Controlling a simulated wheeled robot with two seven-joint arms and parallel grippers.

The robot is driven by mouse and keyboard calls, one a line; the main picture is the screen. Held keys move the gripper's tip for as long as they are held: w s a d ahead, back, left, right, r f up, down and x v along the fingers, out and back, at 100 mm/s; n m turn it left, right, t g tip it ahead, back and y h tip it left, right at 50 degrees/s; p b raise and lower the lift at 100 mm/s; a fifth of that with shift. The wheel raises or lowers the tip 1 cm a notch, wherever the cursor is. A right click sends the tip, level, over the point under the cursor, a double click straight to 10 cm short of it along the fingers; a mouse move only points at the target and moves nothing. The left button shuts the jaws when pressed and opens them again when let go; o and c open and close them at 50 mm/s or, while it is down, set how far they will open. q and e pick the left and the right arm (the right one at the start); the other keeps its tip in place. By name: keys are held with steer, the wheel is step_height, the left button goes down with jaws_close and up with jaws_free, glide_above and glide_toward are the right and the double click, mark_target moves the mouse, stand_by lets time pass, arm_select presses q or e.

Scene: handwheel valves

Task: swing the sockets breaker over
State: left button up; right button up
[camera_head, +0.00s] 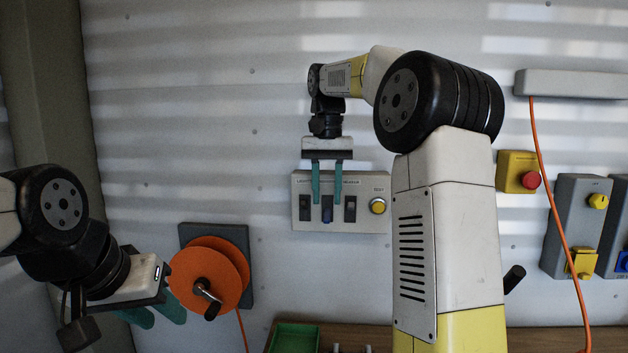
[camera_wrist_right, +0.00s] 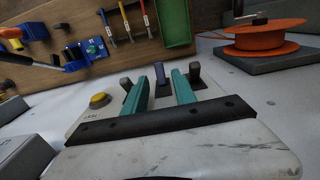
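A grey breaker panel (camera_head: 366,222) is on the wall with three switches in a row and a yellow test button (camera_head: 377,206). The middle switch (camera_head: 327,214) looks bluish; the lettering above it is partly hidden by my fingers. It also shows in the right wrist view (camera_wrist_right: 161,78), between the fingertips and apart from them. The left switch (camera_head: 305,208) and right switch (camera_head: 350,209) are dark. My right gripper (camera_head: 327,184) is open and empty, fingers pointing down in front of the panel. My left gripper (camera_head: 155,313) is open and empty at lower left.
An orange reel (camera_head: 205,268) with a crank is on the wall beside my left gripper. A red button on a yellow box (camera_head: 517,172) and grey switch boxes (camera_head: 570,225) are at right. A green tray (camera_head: 294,338) is on the wooden bench below.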

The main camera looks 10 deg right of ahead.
mark_target(327, 215)
steer(key=shift+f, duration=2.05)
steer(key=shift+f, duration=0.1)
jaws_close()
